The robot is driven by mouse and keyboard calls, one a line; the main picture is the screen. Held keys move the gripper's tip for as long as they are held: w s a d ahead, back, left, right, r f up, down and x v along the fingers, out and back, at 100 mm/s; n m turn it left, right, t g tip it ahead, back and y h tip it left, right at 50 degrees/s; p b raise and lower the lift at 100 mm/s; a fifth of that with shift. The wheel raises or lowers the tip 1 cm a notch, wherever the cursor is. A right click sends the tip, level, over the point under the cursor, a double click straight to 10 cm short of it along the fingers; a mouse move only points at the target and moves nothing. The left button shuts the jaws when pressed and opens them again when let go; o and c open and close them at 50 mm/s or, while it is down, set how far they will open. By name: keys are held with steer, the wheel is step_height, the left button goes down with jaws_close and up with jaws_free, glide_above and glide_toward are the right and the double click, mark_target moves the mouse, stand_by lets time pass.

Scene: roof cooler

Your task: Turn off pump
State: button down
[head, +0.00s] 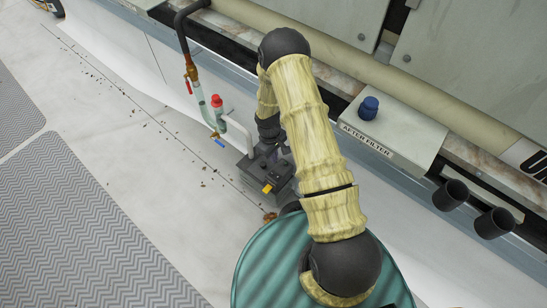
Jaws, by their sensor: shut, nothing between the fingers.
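A dark grey box-shaped unit (254,167), which may be the pump, sits low by the wall in the middle of the head view. A small yellow-orange part (268,187) is on its near side and may be its switch; its position is too small to tell. My gripper (284,151) is shut and empty beside the top right of the unit. My arm partly hides it, and I cannot tell whether it touches the unit.
Left of the unit are a clear pipe (204,110) with red and blue valve handles, and a red-capped fitting (217,104). A white ledge labelled AFTER FILTER (400,135) carries a blue knob (368,108). Two dark pipe stubs (493,223) lie right. Left floor with grey mats (75,230) is clear.

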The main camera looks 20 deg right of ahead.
mark_target(277, 177)
steer(key=f+b, duration=0.1)
steer(key=f, duration=0.2)
steer(key=f+b, duration=0.1)
steer(key=f, duration=0.3)
steer(key=s+d+f+b, duration=0.1)
steer(key=f+b, duration=0.1)
steer(key=f, duration=0.2)
steer(key=shift+f, duration=0.15)
steer(key=shift+s+f, duration=0.1)
steer(key=shift+f, duration=0.05)
steer(key=shift+a, duration=0.1)
steer(key=shift+w+a+r, duration=0.2)
steer(key=shift+w+a, duration=0.2)
steer(key=shift+w, duration=0.25)
steer(key=shift+r, duration=0.1)
step_height(277, 177, up, 14)
steer(key=s+d+p, duration=0.1)
steer(key=p, duration=0.5)
steer(key=shift+s+p, duration=0.25)
steer(key=shift+p, duration=0.15)
